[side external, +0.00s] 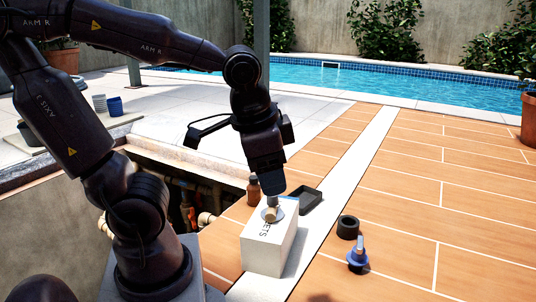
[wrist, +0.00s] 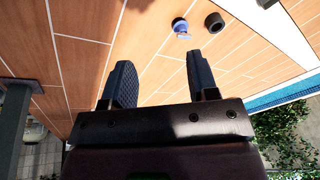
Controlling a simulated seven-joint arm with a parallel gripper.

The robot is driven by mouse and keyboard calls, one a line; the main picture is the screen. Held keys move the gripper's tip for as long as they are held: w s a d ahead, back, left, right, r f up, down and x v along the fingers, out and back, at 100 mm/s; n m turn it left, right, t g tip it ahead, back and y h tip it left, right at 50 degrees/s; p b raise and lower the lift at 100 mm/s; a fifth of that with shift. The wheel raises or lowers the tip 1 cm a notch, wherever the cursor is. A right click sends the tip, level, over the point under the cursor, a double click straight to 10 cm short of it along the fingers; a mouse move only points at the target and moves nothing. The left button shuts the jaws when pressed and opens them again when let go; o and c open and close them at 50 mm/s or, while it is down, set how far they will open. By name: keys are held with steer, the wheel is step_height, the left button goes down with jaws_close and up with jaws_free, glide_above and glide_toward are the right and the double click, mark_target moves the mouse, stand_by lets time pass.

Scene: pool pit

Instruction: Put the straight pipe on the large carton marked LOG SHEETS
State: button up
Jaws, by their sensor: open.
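The large white carton (side external: 262,250) stands on the deck in the side view, and the letters "ETS" show on it. A short tan cylinder (side external: 270,214), which looks like the straight pipe, is on the carton's top with a pale round disc (side external: 281,207) around or beneath it. My gripper (side external: 271,198) points down just above the cylinder; I cannot tell whether they touch. In the wrist view my gripper (wrist: 160,85) has its two fingers apart, with nothing seen between them. The carton and the cylinder do not show in the wrist view.
A brown bottle (side external: 253,191) and a black tray (side external: 304,200) stand behind the carton. A black ring (side external: 348,227) and a blue fitting (side external: 357,255) are to its right. An open pit with pipes (side external: 190,200) lies left. The tiled deck at right is clear.

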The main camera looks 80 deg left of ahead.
steer(key=r+t, duration=0.1)
steer(key=d+r, duration=0.1)
steer(key=r+n+t+h, duration=0.1)
steer(key=shift+s+d+r+t, duration=0.15)
steer(key=shift+s+t, duration=0.15)
